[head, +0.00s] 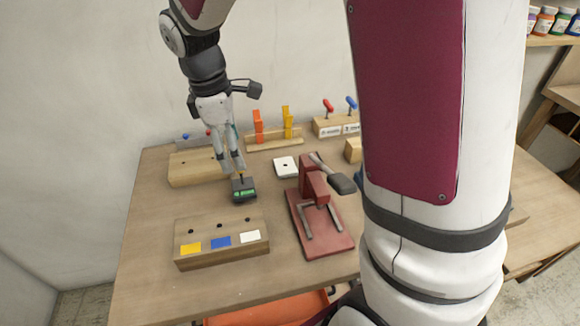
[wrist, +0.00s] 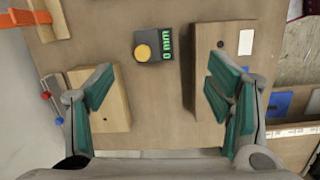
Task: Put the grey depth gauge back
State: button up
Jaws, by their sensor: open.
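The grey depth gauge (head: 244,195) is a small dark box with a green lit display, standing on the workbench. In the wrist view the gauge (wrist: 165,50) shows a round yellow top, and its display reads 0 mm. My gripper (head: 232,168) is above the gauge in the head view, its fingers pointing down. In the wrist view my gripper (wrist: 161,92) is open with nothing between its green pads. The gauge lies beyond the fingertips there, not between them. I cannot tell the exact gap in height.
A wooden block (head: 222,226) with holes and yellow, blue and white labels stands in front. A red press (head: 330,235) stands to the right. Another wooden block (head: 192,172) is at back left. A white square plate (head: 286,167) and a rack of orange and yellow tools (head: 272,142) are behind.

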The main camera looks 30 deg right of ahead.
jog(key=s+r+m+t, duration=0.1)
jog(key=s+r+m, duration=0.2)
jog(key=s, duration=0.4)
jog(key=s+d+r+m+t+y, duration=0.1)
jog(key=s+r+m, duration=0.2)
jog(key=s+m, duration=0.2)
jog(key=s+d+r+m+t, duration=0.1)
jog(key=s+m, duration=0.4)
jog(key=s, duration=0.5)
notch_tip(320, 180, up, 3)
jog(key=shift+s+f+t+y, duration=0.1)
jog(key=shift+s+t+y, duration=0.25)
jog(key=shift+t, duration=0.25)
jog(key=shift+r, duration=0.25)
